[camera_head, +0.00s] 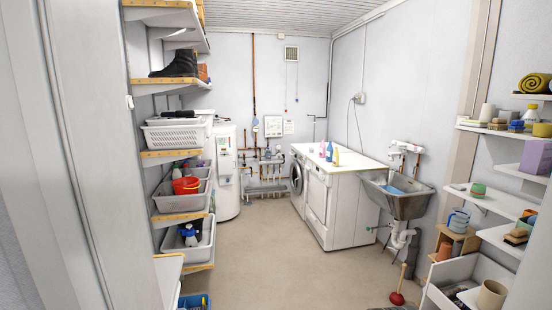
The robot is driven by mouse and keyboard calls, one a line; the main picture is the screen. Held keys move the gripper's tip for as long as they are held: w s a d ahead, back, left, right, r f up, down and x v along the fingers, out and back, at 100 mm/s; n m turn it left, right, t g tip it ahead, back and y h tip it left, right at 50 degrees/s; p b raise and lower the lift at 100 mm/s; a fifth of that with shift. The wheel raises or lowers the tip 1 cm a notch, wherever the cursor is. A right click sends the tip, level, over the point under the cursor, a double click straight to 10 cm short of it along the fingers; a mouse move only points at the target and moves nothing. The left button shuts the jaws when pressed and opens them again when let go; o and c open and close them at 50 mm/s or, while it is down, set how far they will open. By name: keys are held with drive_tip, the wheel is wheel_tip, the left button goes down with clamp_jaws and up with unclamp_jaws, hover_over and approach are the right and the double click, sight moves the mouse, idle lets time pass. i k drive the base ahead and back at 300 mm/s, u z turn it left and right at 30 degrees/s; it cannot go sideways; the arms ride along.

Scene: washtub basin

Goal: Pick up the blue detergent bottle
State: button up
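Another blue item (188,234), perhaps a spray bottle, lies in a low basket on the left shelves. My gripper is not in view.
A metal basin (402,204) hangs right of the machines. A red plunger (397,298) stands on the floor at front right. Shelves with baskets (178,137) line the left; shelves (488,200) line the right. The middle floor (280,260) is clear.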

sight(329, 151)
drive_tip(key=u, duration=0.35)
drive_tip(key=i, duration=6.45)
drive_tip(key=z, duration=2.45)
